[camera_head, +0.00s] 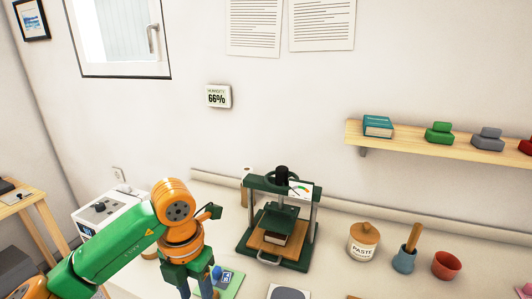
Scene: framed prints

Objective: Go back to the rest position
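My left arm, green and orange, comes in from the lower left and bends down at its orange joint. My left gripper (196,286) points down at the bottom edge of the view, over the near part of the table. Its fingertips are cut off or hidden, so I cannot tell whether it is open or holds anything. My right gripper is not in view.
A green press (283,212) with a book in it stands mid-table. A green card (229,282) lies beside my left gripper. A paste jar (363,243), a blue pot (404,259) and a red bowl (446,265) stand right. A wall shelf (440,148) is above them.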

